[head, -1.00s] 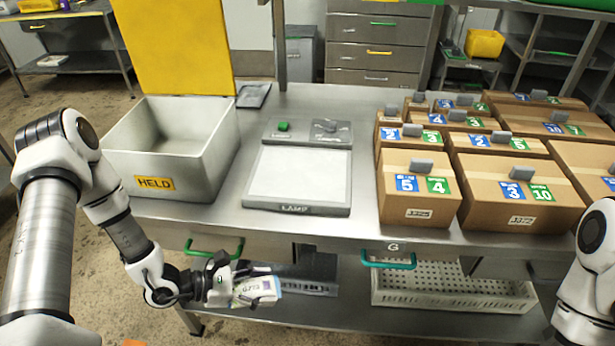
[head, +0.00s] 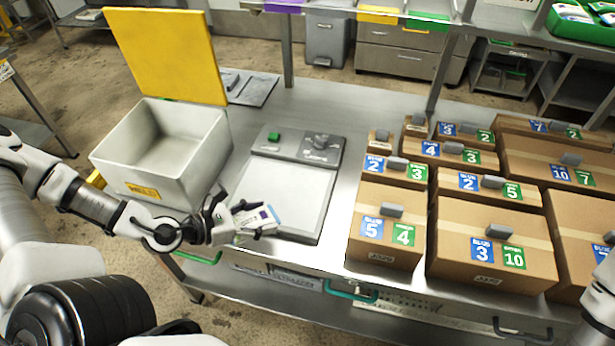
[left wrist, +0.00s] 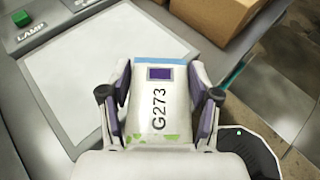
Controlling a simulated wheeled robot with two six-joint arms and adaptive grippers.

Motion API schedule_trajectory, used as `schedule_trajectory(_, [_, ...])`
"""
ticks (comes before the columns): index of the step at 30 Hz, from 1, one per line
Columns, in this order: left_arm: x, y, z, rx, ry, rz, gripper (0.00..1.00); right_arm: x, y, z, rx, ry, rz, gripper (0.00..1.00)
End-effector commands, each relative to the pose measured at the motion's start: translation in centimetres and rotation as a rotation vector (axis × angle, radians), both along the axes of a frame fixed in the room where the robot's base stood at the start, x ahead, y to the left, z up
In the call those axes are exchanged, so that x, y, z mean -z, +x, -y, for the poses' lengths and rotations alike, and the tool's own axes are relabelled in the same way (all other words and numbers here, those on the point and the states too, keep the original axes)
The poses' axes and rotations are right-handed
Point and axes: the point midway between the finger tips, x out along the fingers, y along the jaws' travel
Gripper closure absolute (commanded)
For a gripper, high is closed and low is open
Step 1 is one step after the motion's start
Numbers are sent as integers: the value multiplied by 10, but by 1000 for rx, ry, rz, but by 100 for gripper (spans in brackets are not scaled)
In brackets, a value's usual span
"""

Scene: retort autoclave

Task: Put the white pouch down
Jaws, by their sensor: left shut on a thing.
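My left gripper (head: 236,222) is shut on the white pouch (head: 258,219). In the left wrist view the pouch (left wrist: 158,108) shows the print G273, a blue strip, a purple patch and green marks, with the purple finger pads of my left gripper (left wrist: 160,100) on both sides of it. The gripper holds the pouch over the front left edge of the lamp panel (head: 284,190), a grey unit with a white plate. Whether the pouch touches the panel cannot be told. My right gripper is not in view; only part of that arm shows at the right edge.
A grey bin labelled HELD (head: 128,170) with a raised yellow lid (head: 165,55) stands left of the panel. Several cardboard boxes with numbered labels, such as a box marked 5 and 4 (head: 372,252), fill the right side. A dark flat item (head: 252,89) lies behind the bin.

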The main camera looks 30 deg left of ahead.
Motion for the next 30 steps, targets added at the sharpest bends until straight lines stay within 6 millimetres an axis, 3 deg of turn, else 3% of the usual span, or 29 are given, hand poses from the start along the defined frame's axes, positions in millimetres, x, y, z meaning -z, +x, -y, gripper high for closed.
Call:
schedule_trajectory(4, [14, 31, -3, 5, 8, 8, 75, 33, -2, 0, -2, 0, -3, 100])
schedule_trajectory(9, [21, 84, -6, 8, 14, 7, 75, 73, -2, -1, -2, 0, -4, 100])
schedule_trajectory(16, [17, 140, -11, 4, 9, 2, 75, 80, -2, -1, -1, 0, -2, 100])
schedule_trajectory(20, [17, 157, -12, 3, 7, 2, 75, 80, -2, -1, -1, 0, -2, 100])
schedule_trajectory(25, [46, 156, -13, 1, 2, -4, 75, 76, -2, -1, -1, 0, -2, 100])
schedule_trajectory(30, [52, 157, -13, -1, 1, 2, 75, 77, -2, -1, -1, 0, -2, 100])
